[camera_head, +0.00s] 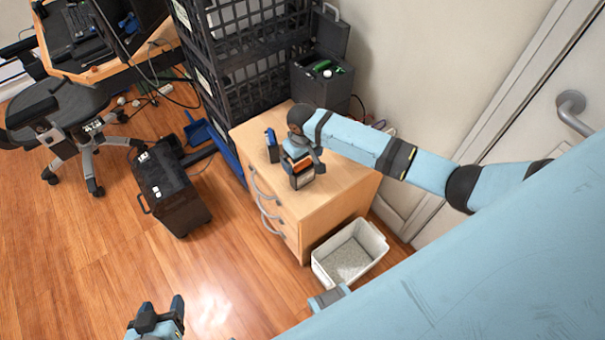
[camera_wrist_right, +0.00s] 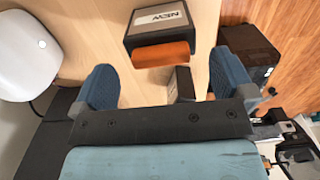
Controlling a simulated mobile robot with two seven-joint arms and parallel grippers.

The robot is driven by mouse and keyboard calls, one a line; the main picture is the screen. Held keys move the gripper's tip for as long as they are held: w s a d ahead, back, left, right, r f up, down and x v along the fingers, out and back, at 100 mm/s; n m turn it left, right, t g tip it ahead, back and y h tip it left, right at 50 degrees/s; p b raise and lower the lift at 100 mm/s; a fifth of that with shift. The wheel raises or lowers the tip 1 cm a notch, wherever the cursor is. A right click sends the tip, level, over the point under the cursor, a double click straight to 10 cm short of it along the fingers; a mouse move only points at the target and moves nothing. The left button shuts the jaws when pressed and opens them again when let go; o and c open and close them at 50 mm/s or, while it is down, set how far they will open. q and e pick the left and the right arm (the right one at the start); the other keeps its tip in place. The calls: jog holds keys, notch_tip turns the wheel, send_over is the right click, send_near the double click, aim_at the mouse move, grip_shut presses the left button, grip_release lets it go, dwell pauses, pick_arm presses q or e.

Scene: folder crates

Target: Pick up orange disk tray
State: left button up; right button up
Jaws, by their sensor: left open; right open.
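An orange block (camera_wrist_right: 162,53), which looks like the orange disk tray, sits at the front of a dark box (camera_wrist_right: 160,22) with a white-lettered label. In the head view the dark box (camera_head: 301,182) with its orange part stands on the wooden drawer cabinet (camera_head: 345,195), partly hidden by my right gripper. My right gripper (camera_wrist_right: 163,66) is open over the cabinet top. Its two blue fingers stand to either side of the orange block, with nothing visibly held; contact cannot be told. My left gripper (camera_head: 162,312) is open and empty, low over the floor.
A blue-and-black object (camera_head: 271,146) stands on the cabinet beside the box. Black crates (camera_head: 245,45) and a dark bin (camera_head: 322,83) stand behind. A white bin (camera_head: 378,243) sits at the right. A dark case (camera_head: 170,195) and office chair (camera_head: 65,112) are left; floor (camera_head: 90,260) is clear.

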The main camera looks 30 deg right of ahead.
aim_at(302, 163)
notch_tip(302, 163, down, 4)
jog(key=shift+f+b, duration=0.25)
jog(key=shift+b, duration=0.15)
pick_arm(q)
jog(key=shift+f, duration=0.2)
pick_arm(e)
jog(key=shift+r, duration=0.1)
jog(key=c, duration=0.9)
pick_arm(q)
jog(key=shift+a+r+p, duration=0.25)
jog(key=shift+r+p, duration=0.45)
jog(key=shift+p, duration=1)
pick_arm(e)
jog(key=shift+r, duration=10)
